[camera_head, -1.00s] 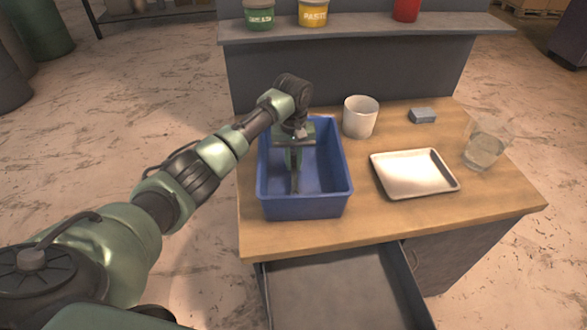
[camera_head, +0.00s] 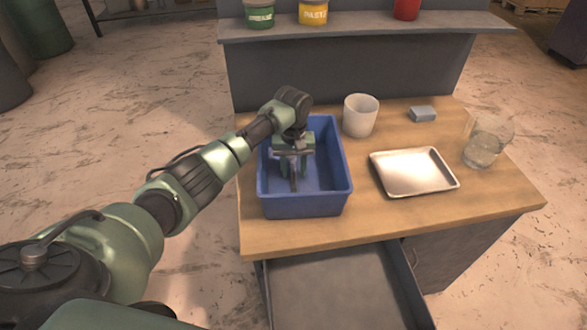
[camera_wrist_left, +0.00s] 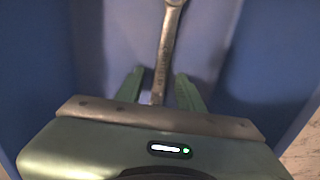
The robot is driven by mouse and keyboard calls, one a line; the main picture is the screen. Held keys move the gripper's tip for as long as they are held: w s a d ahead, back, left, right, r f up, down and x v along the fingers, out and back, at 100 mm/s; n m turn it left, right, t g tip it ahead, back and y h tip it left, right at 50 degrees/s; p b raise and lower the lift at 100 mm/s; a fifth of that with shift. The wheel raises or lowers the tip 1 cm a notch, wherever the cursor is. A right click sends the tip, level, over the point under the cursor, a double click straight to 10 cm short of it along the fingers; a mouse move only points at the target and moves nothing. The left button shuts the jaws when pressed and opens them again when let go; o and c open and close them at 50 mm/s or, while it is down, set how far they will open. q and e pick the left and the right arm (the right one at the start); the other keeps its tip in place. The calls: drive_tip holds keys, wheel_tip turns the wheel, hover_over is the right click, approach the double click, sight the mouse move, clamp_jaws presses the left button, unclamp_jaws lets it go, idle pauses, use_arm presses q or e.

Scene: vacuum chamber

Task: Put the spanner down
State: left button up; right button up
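The spanner (camera_wrist_left: 166,50) is a grey metal tool inside the blue bin (camera_head: 304,208). In the wrist view it runs lengthwise from between my fingers towards the top edge, where its ring end is partly cut off. My left gripper (camera_head: 294,170) points down into the bin. It also shows in the wrist view (camera_wrist_left: 159,85), with its two green fingers apart and a gap on each side of the spanner. In the head view the spanner's handle (camera_head: 294,184) shows below the gripper. My right gripper is not in view.
On the wooden bench (camera_head: 380,222) stand a white cup (camera_head: 360,116), a metal tray (camera_head: 414,172), a glass of clear liquid (camera_head: 484,148) and a small grey block (camera_head: 423,114). An open drawer (camera_head: 340,290) juts out below. A shelf (camera_head: 360,30) with cans stands behind.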

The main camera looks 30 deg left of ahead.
sight(293, 175)
use_arm(q)
wheel_tip(293, 175, up, 12)
drive_tip(key=b, duration=0.1)
drive_tip(key=shift+r, duration=0.15)
drive_tip(key=shift+s, duration=0.1)
idle(0.5)
